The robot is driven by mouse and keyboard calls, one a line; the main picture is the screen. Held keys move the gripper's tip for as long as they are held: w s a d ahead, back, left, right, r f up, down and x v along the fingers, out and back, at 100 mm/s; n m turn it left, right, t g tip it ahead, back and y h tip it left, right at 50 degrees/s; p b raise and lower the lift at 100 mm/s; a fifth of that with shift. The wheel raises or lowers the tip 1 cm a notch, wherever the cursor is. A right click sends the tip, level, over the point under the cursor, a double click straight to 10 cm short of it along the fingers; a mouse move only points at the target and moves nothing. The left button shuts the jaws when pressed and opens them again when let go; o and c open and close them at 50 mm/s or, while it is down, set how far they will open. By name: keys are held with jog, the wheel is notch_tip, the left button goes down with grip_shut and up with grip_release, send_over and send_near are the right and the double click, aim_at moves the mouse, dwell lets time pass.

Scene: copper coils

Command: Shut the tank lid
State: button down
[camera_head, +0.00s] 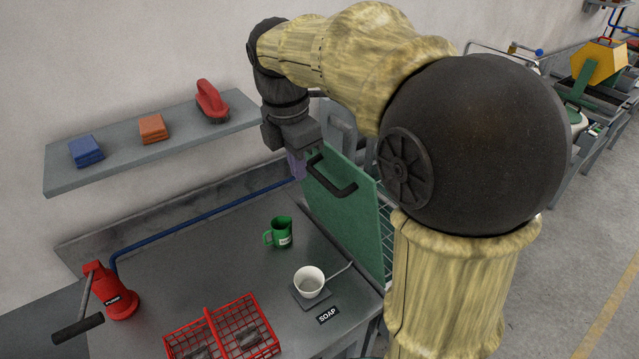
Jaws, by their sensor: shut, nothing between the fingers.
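The tank lid (340,213) is a green panel with a black handle (332,178) near its top. It stands raised, close to upright, at the right end of the grey bench. My gripper (297,166) is at the lid's upper left edge, left of the handle, with its fingers pointing down. It is shut and holds nothing. Whether the fingers touch the lid cannot be told. My arm hides much of the area behind and to the right of the lid, and the tank itself is mostly hidden.
On the bench (190,270) are a green mug (280,232), a white cup (308,281), a red basket (224,334) and a red pump (119,300). A blue pipe (200,219) runs along the back.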

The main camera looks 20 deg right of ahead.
jog(key=w+d+f+p, duration=0.1)
jog(key=d+f+p, duration=0.3)
jog(key=f, duration=0.3)
jog(key=shift+w+d+f, duration=0.15)
jog(key=shift+w+d, duration=0.1)
jog(key=shift+w, duration=0.1)
jog(key=shift+d, duration=0.1)
